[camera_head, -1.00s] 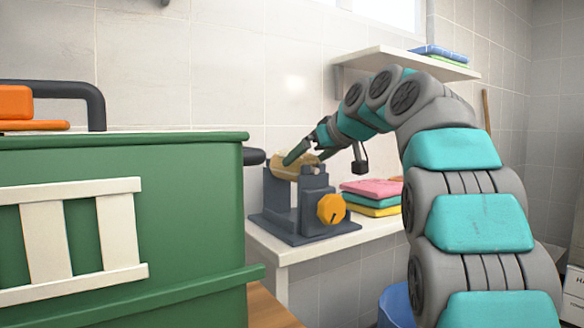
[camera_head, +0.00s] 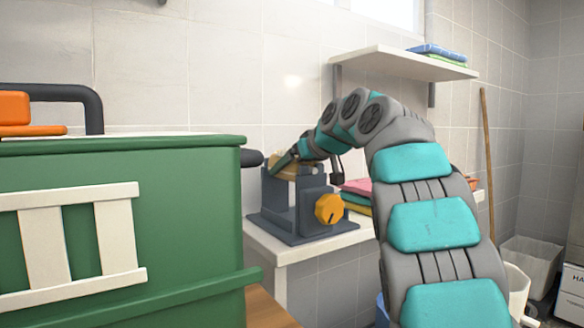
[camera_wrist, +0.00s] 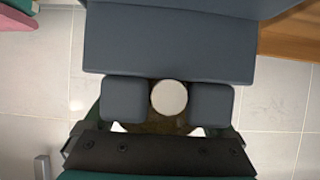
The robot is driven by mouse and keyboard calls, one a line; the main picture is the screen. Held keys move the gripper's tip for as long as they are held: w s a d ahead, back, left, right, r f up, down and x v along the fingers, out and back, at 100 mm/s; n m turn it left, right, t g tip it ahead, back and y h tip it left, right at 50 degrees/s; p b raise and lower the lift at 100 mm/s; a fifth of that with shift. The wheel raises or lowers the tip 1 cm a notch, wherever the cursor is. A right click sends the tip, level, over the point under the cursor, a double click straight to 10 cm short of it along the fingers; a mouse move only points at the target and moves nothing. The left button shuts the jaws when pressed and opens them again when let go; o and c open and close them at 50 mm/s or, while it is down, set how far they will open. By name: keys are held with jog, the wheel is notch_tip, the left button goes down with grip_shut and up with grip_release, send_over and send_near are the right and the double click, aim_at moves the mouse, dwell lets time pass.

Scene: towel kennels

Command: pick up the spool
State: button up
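The spool (camera_head: 284,159) is a tan cylinder lying on top of a dark grey stand (camera_head: 307,212) with an orange knob. My gripper (camera_head: 290,154) is at the stand's top, its dark green fingers over the spool and partly covering it. In the wrist view, my gripper (camera_wrist: 157,130) shows at the bottom with its white tips apart. A brownish surface, apparently the spool (camera_wrist: 155,128), shows dimly between them. A pale round end sits between two grey blocks of the stand (camera_wrist: 125,98). Whether the fingers touch the spool cannot be seen.
The stand is on a white bench (camera_head: 280,249). A large green box (camera_head: 190,217) stands close at the left. A wall shelf (camera_head: 400,62) with folded cloths is above. A broom handle leans at the right.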

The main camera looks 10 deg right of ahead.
jog(key=c, duration=0.7)
jog(key=shift+c, duration=0.2)
